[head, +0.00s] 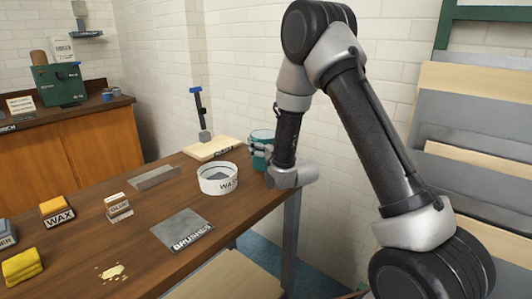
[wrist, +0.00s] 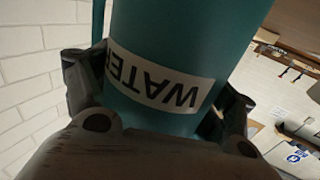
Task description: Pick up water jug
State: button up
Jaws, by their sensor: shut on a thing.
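The water jug (wrist: 165,45) is a teal vessel with a white label reading "WATER", upside down in the wrist view. It fills the middle of that view, between the two fingers of my gripper (wrist: 160,115), which is shut on it. In the head view the jug (head: 262,136) shows at the far right end of the wooden bench, by the white wall. My gripper (head: 262,155) is beside it there, partly hidden by my wrist. I cannot tell whether the jug's base touches the bench.
The wooden bench (head: 150,215) holds a white wax tub (head: 217,179), a board (head: 212,149) with a blue-handled tool (head: 200,115), a grey brushes plate (head: 182,230), a glue box (head: 118,206), a wax block (head: 56,211) and a yellow cloth (head: 22,267). Timber racks (head: 475,140) stand right.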

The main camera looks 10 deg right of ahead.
notch_tip(320, 180, up, 10)
dwell(0.6)
jog(key=shift+a, duration=0.1)
jog(key=s+a+r+h, duration=0.1)
jog(key=s+a+r, duration=0.4)
jog(key=a+r, duration=0.3)
jog(key=a, duration=0.3)
jog(key=shift+m+t, duration=0.3)
jog(key=shift+w+d+f+n+t+y, duration=0.15)
jog(key=shift+f+n+t, duration=0.15)
jog(key=shift+f+n, duration=0.4)
jog(key=shift+w+f+n+t+y, duration=0.15)
jog(key=shift+f+n+t, duration=0.2)
jog(key=shift+n, duration=0.65)
jog(key=shift+s+f+n+t+y, duration=0.1)
jog(key=shift+f+n+t+y, duration=0.2)
jog(key=shift+f+n, duration=0.75)
dwell(0.7)
